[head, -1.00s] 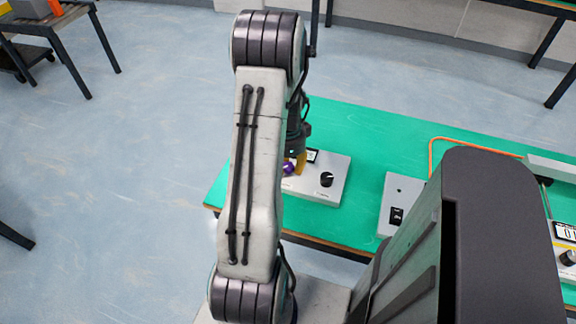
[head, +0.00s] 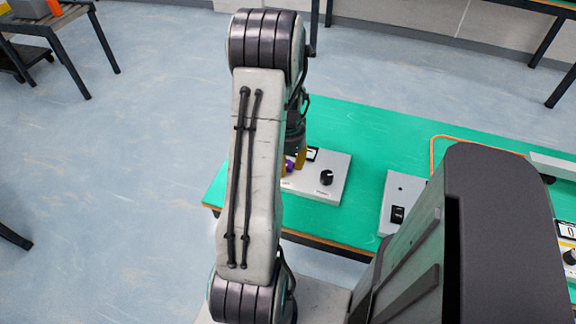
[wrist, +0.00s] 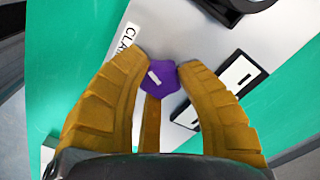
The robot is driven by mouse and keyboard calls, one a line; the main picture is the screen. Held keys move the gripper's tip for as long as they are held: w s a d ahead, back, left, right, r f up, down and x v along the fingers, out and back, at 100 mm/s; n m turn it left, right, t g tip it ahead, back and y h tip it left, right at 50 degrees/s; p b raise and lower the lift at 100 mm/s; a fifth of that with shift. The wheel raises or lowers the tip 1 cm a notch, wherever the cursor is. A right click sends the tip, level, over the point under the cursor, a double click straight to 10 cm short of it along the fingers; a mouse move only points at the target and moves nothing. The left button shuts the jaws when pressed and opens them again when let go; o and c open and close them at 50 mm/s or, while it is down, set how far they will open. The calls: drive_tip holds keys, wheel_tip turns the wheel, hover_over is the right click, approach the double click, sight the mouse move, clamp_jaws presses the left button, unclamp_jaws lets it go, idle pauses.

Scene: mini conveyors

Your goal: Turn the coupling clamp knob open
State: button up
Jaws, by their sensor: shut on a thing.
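The purple clamp knob (wrist: 158,82) shows in the wrist view, with a short white mark on its top. It stands on a light grey panel (wrist: 205,35) beside a partly hidden label starting "CLA". My gripper (wrist: 163,64) has yellow-brown ribbed fingers closed on the knob from both sides, with another finger behind it. In the head view, the knob (head: 290,165) is a small purple patch partly hidden by my gripper (head: 299,158) and arm. The grey control box (head: 325,185) holds it near the left end of the green table.
A grey switch box (head: 396,203) stands to the right on the green table (head: 380,140). A side table (head: 45,30) stands far left. The floor at left is mostly clear.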

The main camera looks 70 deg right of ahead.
drive_tip(key=n+b, duration=0.1)
drive_tip(key=n, duration=0.6)
drive_tip(key=shift+a+f+b, duration=0.1)
drive_tip(key=shift+f+b, duration=0.05)
drive_tip(key=shift+b, duration=0.2)
drive_tip(key=n+b, duration=0.1)
drive_tip(key=n, duration=0.5)
drive_tip(key=shift+n, duration=0.3)
drive_tip(key=shift+a, duration=0.1)
drive_tip(key=o, duration=1.2)
wheel_tip(320, 180, up, 12)
drive_tip(key=shift+r, duration=0.1)
idle(0.7)
